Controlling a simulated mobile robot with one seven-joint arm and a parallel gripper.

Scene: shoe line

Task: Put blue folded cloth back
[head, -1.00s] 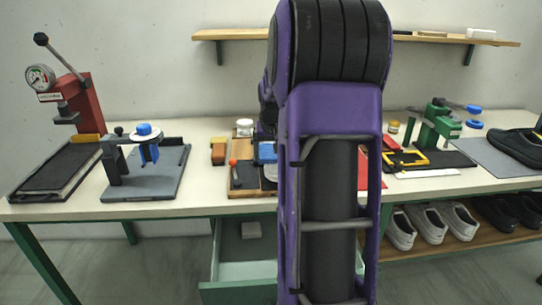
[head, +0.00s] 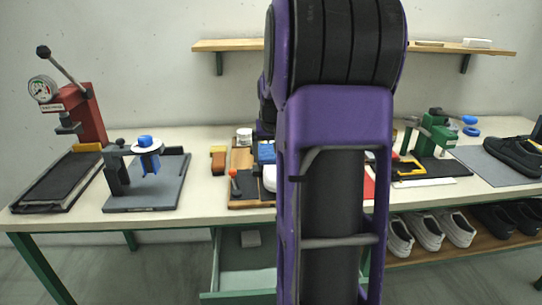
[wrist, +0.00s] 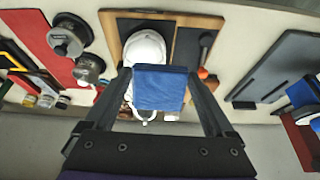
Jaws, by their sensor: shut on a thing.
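The blue folded cloth (wrist: 160,88) is between the two fingers of my gripper (wrist: 162,76) in the wrist view. My gripper is shut on it. In the head view a small part of the blue cloth (head: 266,152) shows left of my arm, which hides the rest of it and most of the gripper. In the wrist view the cloth overlaps a rounded white object (wrist: 146,48) on the wooden-edged tray (wrist: 113,36); I cannot tell the gap between them.
A dark tool with an orange end (head: 235,183) lies on the tray. A grey plate with a blue-topped fixture (head: 147,160) stands to the left. A red press (head: 85,115) is farther left, a green press (head: 432,138) to the right. An open drawer (head: 240,285) juts out below the table.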

